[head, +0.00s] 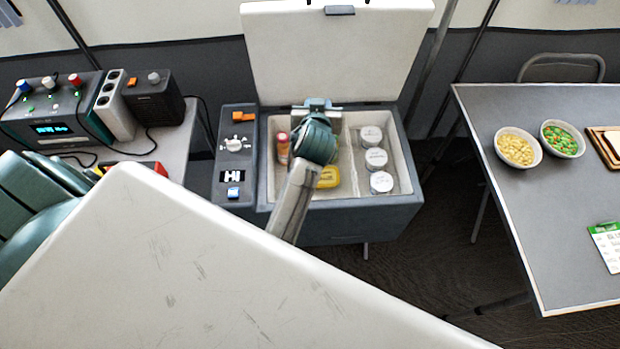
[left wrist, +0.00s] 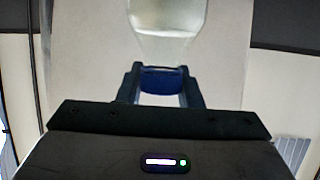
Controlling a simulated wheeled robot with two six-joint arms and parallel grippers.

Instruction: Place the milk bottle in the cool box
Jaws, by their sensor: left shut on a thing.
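The cool box (head: 370,222) stands open in the head view, its pale lid (head: 335,50) raised at the back. My left gripper (head: 319,104) is over the left part of the box opening. In the left wrist view it is shut on the blue cap (left wrist: 162,80) of the milk bottle (left wrist: 167,22), a clear bottle with whitish contents. The bottle extends away from the fingers, with the pale lid behind it. In the head view my gripper and wrist mostly hide the bottle, so I cannot tell whether it touches the box floor. My right gripper is not in view.
Inside the box are a red-capped container (head: 283,148), a yellow item (head: 328,177) and white-lidded jars (head: 376,158) right of a divider. A control panel (head: 236,170) adjoins the left side. A grey table (head: 560,200) stands right.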

